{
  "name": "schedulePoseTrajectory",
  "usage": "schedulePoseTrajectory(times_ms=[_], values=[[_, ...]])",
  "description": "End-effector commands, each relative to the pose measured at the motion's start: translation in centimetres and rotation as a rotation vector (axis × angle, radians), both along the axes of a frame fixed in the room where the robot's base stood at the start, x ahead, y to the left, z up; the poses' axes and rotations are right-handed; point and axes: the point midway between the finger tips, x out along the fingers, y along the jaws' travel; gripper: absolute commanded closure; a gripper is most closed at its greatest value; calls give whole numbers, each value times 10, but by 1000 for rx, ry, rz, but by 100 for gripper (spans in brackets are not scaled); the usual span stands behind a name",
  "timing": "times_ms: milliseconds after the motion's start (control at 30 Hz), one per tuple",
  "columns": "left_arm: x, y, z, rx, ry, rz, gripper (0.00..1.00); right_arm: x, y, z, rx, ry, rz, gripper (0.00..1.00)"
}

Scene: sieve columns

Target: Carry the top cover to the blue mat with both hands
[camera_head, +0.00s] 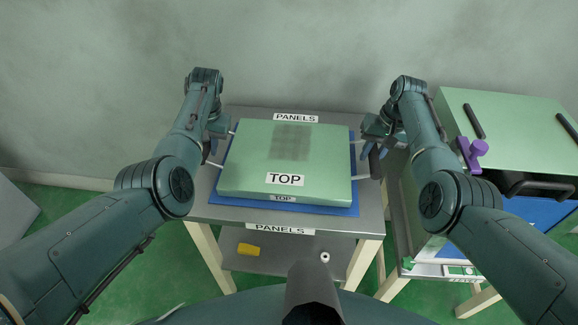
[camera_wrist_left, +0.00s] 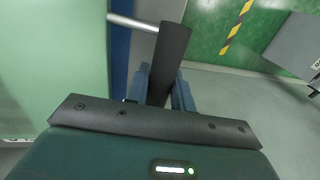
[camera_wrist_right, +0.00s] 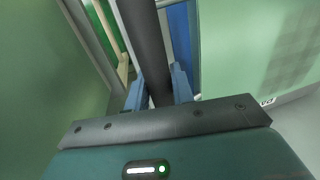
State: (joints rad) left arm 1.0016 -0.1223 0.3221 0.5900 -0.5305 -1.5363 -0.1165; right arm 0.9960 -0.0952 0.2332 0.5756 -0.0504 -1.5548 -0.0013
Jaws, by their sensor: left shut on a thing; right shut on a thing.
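The top cover (camera_head: 250,165) is a flat pale green panel with a TOP label and a dark mesh patch. It lies flat over the blue mat (camera_head: 335,209), whose edges show around it; whether it touches the mat I cannot tell. My left gripper (camera_head: 210,150) is at the cover's left side, its fingers (camera_wrist_left: 161,95) shut on a black bar handle (camera_wrist_left: 170,50). My right gripper (camera_head: 373,160) is at the right side, its fingers (camera_wrist_right: 158,92) shut on the other black bar handle (camera_wrist_right: 145,40). Much of the mat is hidden under the cover.
The mat is on a grey table (camera_head: 205,212) with PANELS labels. Its lower shelf carries a yellow block (camera_head: 248,249) and a small white ring (camera_head: 325,256). A wall is behind.

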Motion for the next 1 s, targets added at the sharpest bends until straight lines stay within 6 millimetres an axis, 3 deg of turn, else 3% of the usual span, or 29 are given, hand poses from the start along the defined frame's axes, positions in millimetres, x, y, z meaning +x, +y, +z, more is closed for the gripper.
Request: schedulePoseTrajectory(times_ms=[67, 100, 333, 667, 767, 1000], values=[[1, 0, -6, 0, -3, -1, 100, 1, 1, -6, 1, -3, 0, 100], [0, 0, -6, -1, -1, 0, 74, 0, 0, -6, 1, -1, 1, 74], [0, 0, -5, -1, 0, 0, 56, 0, 0, -5, 0, 0, 0, 56], [0, -1, 0, 0, -1, 0, 54, 0, 0, -5, 0, 0, 0, 54], [1, -4, 11, 0, -3, -1, 54, 0, 0, -5, 0, 0, 0, 54], [1, -14, 62, -1, -6, -1, 54, 0, 0, -5, 0, 0, 0, 54]])
